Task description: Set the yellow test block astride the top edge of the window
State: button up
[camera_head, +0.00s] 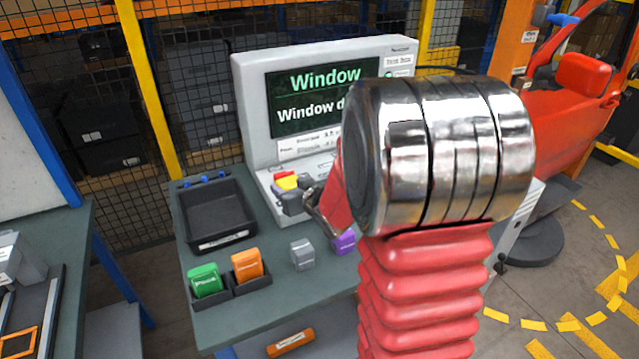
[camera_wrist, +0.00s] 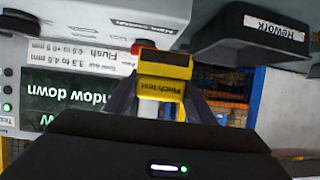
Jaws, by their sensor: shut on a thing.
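The yellow test block (camera_head: 288,183) is small in the head view, in front of the grey console and above the bench. In the wrist view the yellow block (camera_wrist: 163,75) fills the space between the fingertips, its lettering upside down. My gripper (camera_head: 296,199) is shut on it; the fingers also show in the wrist view (camera_wrist: 160,100). My red and chrome arm hides part of the console and bench. A red car door (camera_head: 570,115) stands at the right, far from my gripper. My arm hides part of it, and I cannot make out the window's top edge.
The console screen (camera_head: 310,98) reads "Window d…", the rest hidden. On the bench are a black tray (camera_head: 243,236), a green block (camera_head: 204,281), an orange block (camera_head: 247,264), a grey block (camera_head: 302,254) and a purple block (camera_head: 344,243). Mesh fencing stands behind.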

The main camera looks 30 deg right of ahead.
jog(key=a+f, duration=0.2)
jog(key=a, duration=1.5)
jog(key=shift+f+n+y, duration=0.15)
jog(key=shift+n+y, duration=0.15)
jog(key=shift+y, duration=0.1)
jog(key=shift+w, duration=0.1)
